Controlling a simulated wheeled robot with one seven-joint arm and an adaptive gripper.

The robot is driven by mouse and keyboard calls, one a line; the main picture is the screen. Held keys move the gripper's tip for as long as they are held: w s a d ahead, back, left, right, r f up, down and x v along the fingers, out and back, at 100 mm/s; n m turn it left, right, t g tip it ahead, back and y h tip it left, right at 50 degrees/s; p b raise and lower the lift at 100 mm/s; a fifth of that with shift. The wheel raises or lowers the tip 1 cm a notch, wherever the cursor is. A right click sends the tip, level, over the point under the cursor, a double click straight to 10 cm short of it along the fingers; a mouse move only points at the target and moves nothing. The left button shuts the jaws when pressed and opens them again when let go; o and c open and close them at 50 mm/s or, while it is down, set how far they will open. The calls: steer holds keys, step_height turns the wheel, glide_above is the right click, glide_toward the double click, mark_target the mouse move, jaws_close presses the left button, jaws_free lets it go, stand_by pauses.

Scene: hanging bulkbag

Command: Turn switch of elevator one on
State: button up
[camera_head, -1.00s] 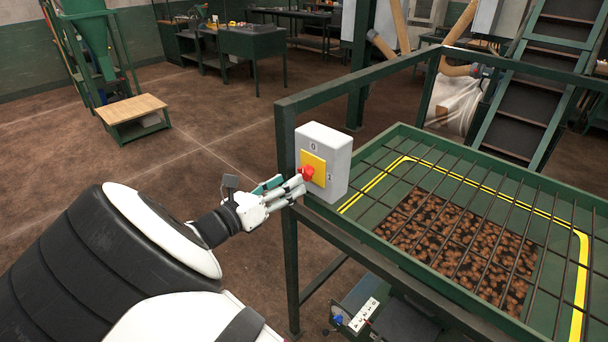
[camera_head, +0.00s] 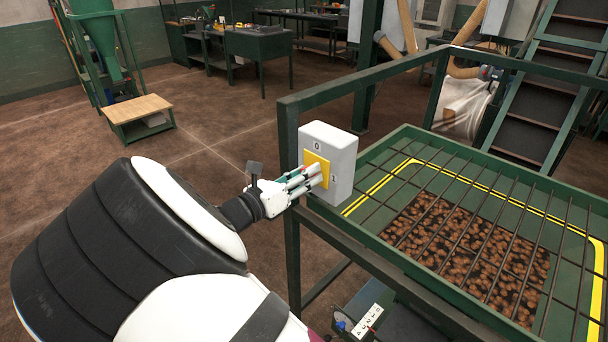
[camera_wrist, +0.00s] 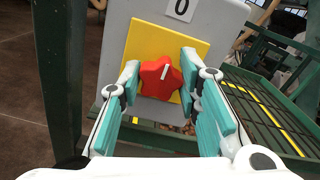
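The switch box (camera_head: 338,160) is a grey box on a green frame post, with a yellow plate (camera_head: 312,158) and the marks 0 and 1. In the wrist view the red star-shaped knob (camera_wrist: 160,77) sits on the yellow plate (camera_wrist: 143,42), its white mark pointing up and slightly right, towards the 0 label (camera_wrist: 181,8). My gripper (camera_head: 312,176) is at the front of the box, its fingers covering the knob in the head view. In the wrist view my gripper (camera_wrist: 160,95) is open, with teal finger pads on both sides of the knob. Contact with the knob cannot be told.
A green tray (camera_head: 420,140) with bars over brown lumps lies right of the box. Green rails (camera_head: 350,92) run behind and above it. A wooden-topped step (camera_head: 137,108) and work tables (camera_head: 258,45) stand farther back.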

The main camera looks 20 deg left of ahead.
steer(key=shift+m, duration=0.4)
steer(key=m, duration=0.8)
steer(key=m+b, duration=0.1)
steer(key=m, duration=0.7)
steer(key=shift+s+d+f+m+b, duration=0.1)
steer(key=shift+d+f+m+b, duration=0.1)
steer(key=shift+m+b, duration=0.15)
steer(key=shift+m, duration=0.25)
steer(key=o, duration=1.2)
steer(key=shift+c, duration=0.2)
